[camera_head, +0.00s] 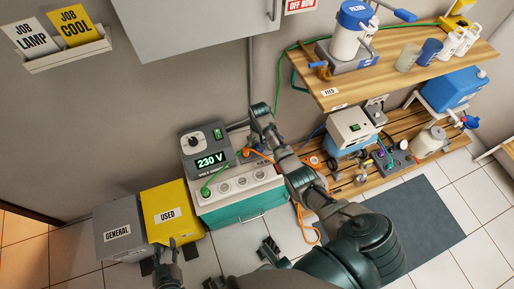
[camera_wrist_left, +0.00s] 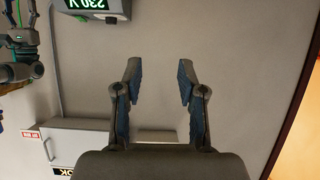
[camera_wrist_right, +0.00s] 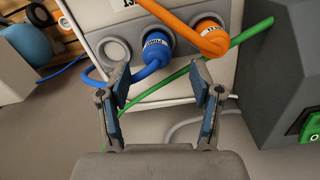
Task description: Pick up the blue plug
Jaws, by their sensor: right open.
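The blue plug (camera_wrist_right: 155,50) sits in a round socket on the pale panel in the right wrist view, its blue cable curving off to the left. My right gripper (camera_wrist_right: 160,74) is open, with the plug just beyond and between its fingertips; contact is not visible. In the head view the right gripper (camera_head: 262,112) is over the back of the socket unit, and my arm hides much there. My left gripper (camera_wrist_left: 158,66) is open and empty, facing the bare wall; it also shows at the bottom of the head view (camera_head: 168,262).
An orange plug (camera_wrist_right: 209,35) sits right beside the blue one, and a green cable (camera_wrist_right: 190,70) crosses close to my right fingers. An empty socket (camera_wrist_right: 114,50) is on the other side. The 230 V box (camera_head: 205,150) stands beside the sockets. Yellow USED bin (camera_head: 172,210) is nearby.

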